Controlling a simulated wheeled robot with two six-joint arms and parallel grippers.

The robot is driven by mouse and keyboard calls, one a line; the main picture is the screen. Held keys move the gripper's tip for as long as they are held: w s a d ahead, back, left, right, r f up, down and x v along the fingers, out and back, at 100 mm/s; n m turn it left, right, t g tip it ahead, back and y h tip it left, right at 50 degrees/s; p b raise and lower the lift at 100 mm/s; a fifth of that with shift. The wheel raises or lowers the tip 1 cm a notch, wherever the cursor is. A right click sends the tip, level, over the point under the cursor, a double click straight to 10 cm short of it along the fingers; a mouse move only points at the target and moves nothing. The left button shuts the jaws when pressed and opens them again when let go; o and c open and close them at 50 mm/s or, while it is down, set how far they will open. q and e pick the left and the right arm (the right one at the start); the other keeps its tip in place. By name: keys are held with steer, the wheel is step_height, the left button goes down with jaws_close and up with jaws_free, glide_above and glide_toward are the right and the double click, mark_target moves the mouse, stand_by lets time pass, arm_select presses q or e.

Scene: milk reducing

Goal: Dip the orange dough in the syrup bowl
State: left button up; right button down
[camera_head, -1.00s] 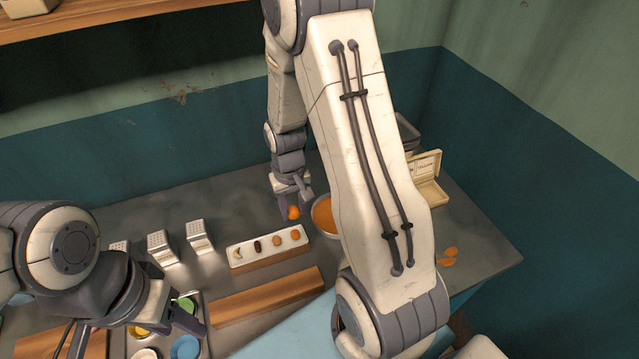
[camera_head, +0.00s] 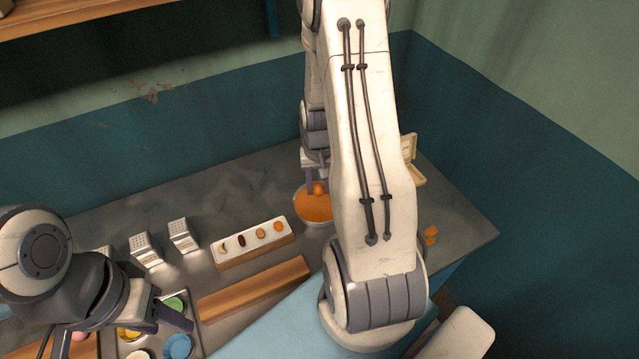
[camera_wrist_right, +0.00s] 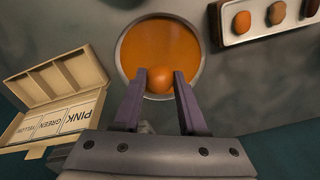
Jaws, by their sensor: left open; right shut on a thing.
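The orange dough (camera_head: 319,188) is a small round ball held between the fingers of my right gripper (camera_head: 314,180). In the right wrist view, the dough (camera_wrist_right: 159,79) sits between the purple fingertips of the right gripper (camera_wrist_right: 159,84), in front of the syrup bowl. The syrup bowl (camera_head: 314,207) is round with a pale rim and holds orange syrup; the syrup also fills the bowl in the right wrist view (camera_wrist_right: 160,45). The dough overlaps the syrup in both views; I cannot tell whether they touch. My left gripper (camera_head: 165,327) is open and empty over the paint tray.
A white holder (camera_head: 250,247) with several small pieces lies left of the bowl. A wooden bar (camera_head: 255,289) lies in front. A cream box (camera_wrist_right: 50,95) with colour labels is beside the bowl. Orange scraps (camera_head: 431,236) lie at right.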

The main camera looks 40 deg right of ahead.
mark_target(318, 211)
steer(key=shift+f+b, duration=2.55)
steer(key=shift+f, duration=1.1)
steer(key=shift+f, duration=0.25)
steer(key=shift+r, duration=0.2)
steer(key=shift+r+p, duration=3.25)
steer(key=shift+r, duration=0.35)
steer(key=shift+r, duration=0.15)
step_height(318, 211, up, 4)
steer(key=p, duration=0.3)
steer(key=shift+p, duration=0.3)
